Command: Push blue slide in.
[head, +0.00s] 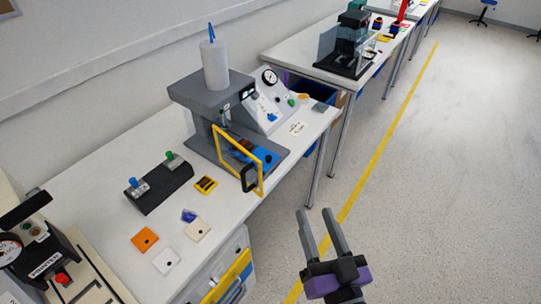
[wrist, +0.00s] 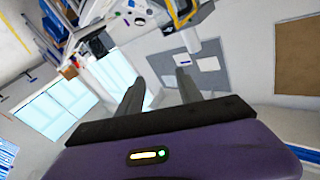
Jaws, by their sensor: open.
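A blue part that looks like the slide (head: 265,157) sits low in the grey press (head: 207,92) on the white workbench in the head view. It shows at and behind the yellow-framed guard (head: 238,153), which partly hides it. I cannot tell how far out it stands. My gripper (head: 316,212) is open and empty, in front of the bench over the floor, to the lower right of the press and well apart from it. In the wrist view my gripper's two fingers (wrist: 160,76) are spread with nothing between them. I cannot make out the blue slide there.
A gauge panel (head: 267,104) stands right of the press. The floor (head: 440,190) at right is clear.

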